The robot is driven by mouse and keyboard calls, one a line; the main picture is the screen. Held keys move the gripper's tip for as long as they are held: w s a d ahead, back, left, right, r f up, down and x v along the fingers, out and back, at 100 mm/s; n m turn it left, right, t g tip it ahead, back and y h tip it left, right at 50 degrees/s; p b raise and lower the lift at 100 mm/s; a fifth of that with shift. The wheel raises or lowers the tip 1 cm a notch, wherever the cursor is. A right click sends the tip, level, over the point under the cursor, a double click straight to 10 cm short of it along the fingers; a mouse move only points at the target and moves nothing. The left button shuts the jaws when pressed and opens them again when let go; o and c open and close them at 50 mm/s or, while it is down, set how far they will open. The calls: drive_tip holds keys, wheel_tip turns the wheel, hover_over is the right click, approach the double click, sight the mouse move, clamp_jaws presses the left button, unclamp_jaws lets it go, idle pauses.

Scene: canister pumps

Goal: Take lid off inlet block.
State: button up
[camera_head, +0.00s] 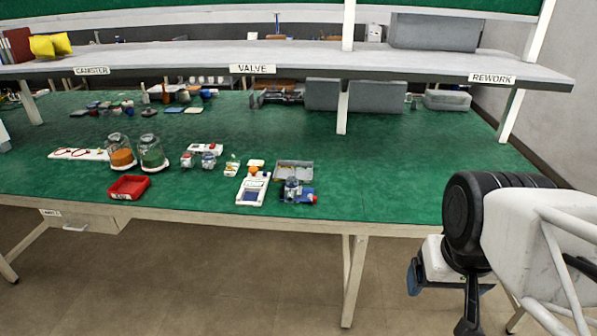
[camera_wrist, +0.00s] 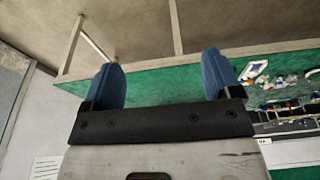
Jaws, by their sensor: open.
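My gripper (camera_wrist: 162,78) is open and empty, its two blue fingers wide apart in the wrist view. In the head view my gripper (camera_head: 414,278) hangs at the right, in front of the bench edge and well away from the parts. A small assembly with a blue base, a clear and grey body and a red end (camera_head: 295,191) sits near the front edge. Left of it is a white unit with a blue panel (camera_head: 253,188) and an orange round part (camera_head: 254,171) at its top. The parts are too small to tell which is the inlet block or its lid.
A grey tray (camera_head: 294,169) is behind the blue-based assembly. Two glass jars (camera_head: 121,152) (camera_head: 152,152), a red bin (camera_head: 128,188) and several small parts lie to the left. A shelf (camera_head: 400,68) with posts overhangs the back. The green bench top (camera_head: 400,180) is clear at right.

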drive_tip(key=w+a+r+n, duration=0.1)
drive_tip(key=w+a+r, duration=0.1)
drive_tip(key=w, duration=0.8)
drive_tip(key=w+a+r+n, duration=0.1)
drive_tip(key=w+a+r, duration=0.15)
drive_tip(key=w, duration=0.65)
drive_tip(key=n+g, duration=0.3)
drive_tip(key=n, duration=0.4)
hover_over(292, 179)
drive_tip(key=f, duration=2.3)
drive_tip(key=shift+d+f, duration=0.3)
drive_tip(key=shift+f, duration=0.05)
drive_tip(key=shift+w+a+f, duration=0.15)
drive_tip(key=shift+a+f, duration=0.1)
drive_tip(key=shift+f, duration=0.05)
drive_tip(key=shift+f, duration=1.3)
